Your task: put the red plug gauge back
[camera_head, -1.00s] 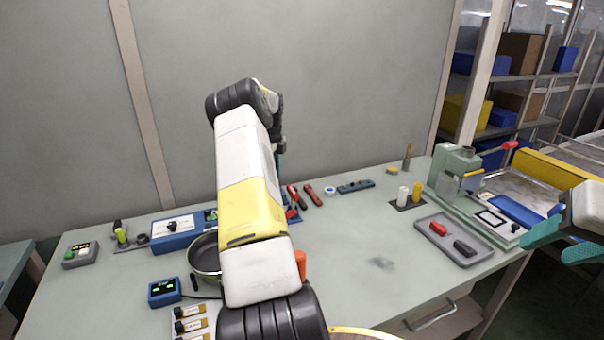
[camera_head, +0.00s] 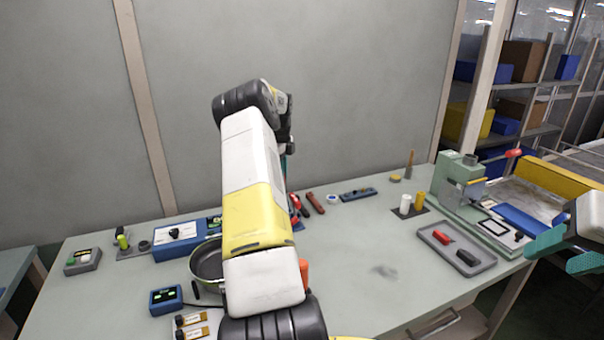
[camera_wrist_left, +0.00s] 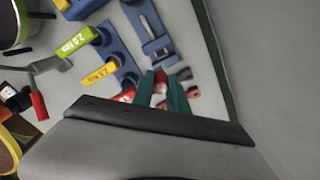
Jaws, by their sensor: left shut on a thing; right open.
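The red plug gauge (camera_wrist_left: 126,95) shows in the left wrist view as a red handle with pale marking, partly hidden by my left gripper. My left gripper (camera_wrist_left: 162,84) has its green fingers shut on it. In the head view my left arm hides most of this gripper. A blue holder (camera_wrist_left: 124,70) is beside the gauge; whether they touch cannot be told. A yellow gauge (camera_wrist_left: 100,71) and a green gauge marked 2.0 mm (camera_wrist_left: 76,43) lie in line with the red one. My right gripper (camera_head: 566,252) is open and empty at the right, beyond the grey tray.
A grey tray (camera_head: 484,270) holds a red and a dark piece. A green press (camera_head: 462,180) stands behind it. A pan (camera_head: 206,262) and a blue box (camera_head: 178,240) are left of my arm. Dark red tools (camera_head: 315,203) lie near the wall.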

